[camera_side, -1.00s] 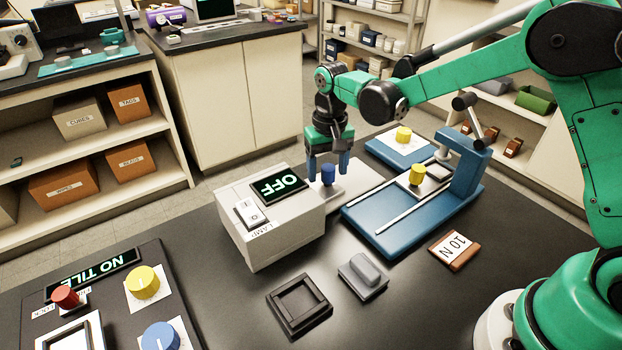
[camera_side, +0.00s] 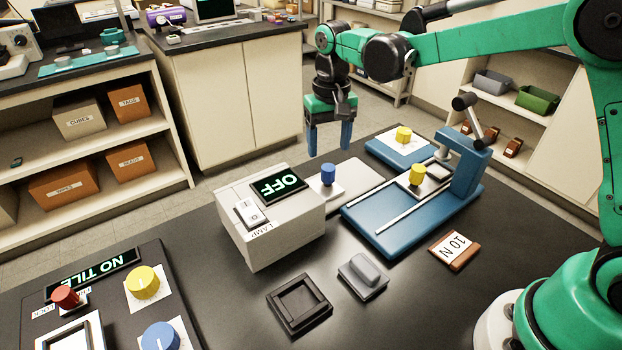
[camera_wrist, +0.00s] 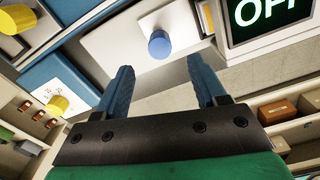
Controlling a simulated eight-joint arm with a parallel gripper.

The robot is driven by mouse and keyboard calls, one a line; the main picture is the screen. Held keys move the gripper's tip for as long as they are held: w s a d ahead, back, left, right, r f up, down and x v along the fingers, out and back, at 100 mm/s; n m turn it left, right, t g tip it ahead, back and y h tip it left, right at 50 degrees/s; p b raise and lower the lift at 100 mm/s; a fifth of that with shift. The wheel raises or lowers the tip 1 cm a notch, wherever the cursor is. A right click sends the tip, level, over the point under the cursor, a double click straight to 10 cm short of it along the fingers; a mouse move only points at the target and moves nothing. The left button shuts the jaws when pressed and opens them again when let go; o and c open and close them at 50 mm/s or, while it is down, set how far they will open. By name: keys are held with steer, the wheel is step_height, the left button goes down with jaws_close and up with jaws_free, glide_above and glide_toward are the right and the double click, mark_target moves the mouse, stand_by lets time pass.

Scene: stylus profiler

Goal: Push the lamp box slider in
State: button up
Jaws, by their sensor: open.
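The lamp box (camera_side: 275,222) is a pale box on the dark bench with a display reading OFF (camera_side: 279,185) and a white rocker switch (camera_side: 250,212) on top. A pale slider plate (camera_side: 352,183) extends from its far right side and carries a blue knob (camera_side: 328,175). In the wrist view the blue knob (camera_wrist: 160,45) stands on the plate beyond the fingertips, and the OFF display (camera_wrist: 265,15) is at upper right. My gripper (camera_side: 329,152) is open and empty, raised above and behind the knob, apart from it. Its two blue fingers (camera_wrist: 160,80) point toward the plate in the wrist view.
A blue stage (camera_side: 385,222) with rails and a yellow knob (camera_side: 417,174) stands right of the slider plate. A black frame (camera_side: 299,305), a grey block (camera_side: 363,276) and a 10 N block (camera_side: 454,250) lie in front. A control panel (camera_side: 110,310) sits at front left.

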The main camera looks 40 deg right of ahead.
steer(key=shift+d, duration=0.15)
steer(key=c, duration=0.4)
steer(key=d+m, duration=0.2)
steer(key=m, duration=0.1)
steer(key=d+r+m+y, duration=0.1)
steer(key=m, duration=0.1)
steer(key=shift+s+d, duration=0.15)
steer(key=shift+s, duration=0.2)
jaws_close()
steer(key=s+d+r+m+y, duration=0.25)
steer(key=d+m, duration=0.45)
steer(key=m, duration=0.5)
steer(key=m+t, duration=0.1)
glide_toward(334, 183)
steer(key=shift+y, duration=0.35)
steer(key=d+f, duration=0.2)
steer(key=f, duration=0.1)
steer(key=d+f, duration=0.1)
steer(key=shift+s+f, duration=0.35)
steer(key=a, duration=0.1)
steer(key=w+a, duration=0.1)
steer(key=a, duration=0.1)
steer(key=shift+a+r, duration=0.1)
steer(key=shift+a, duration=0.35)
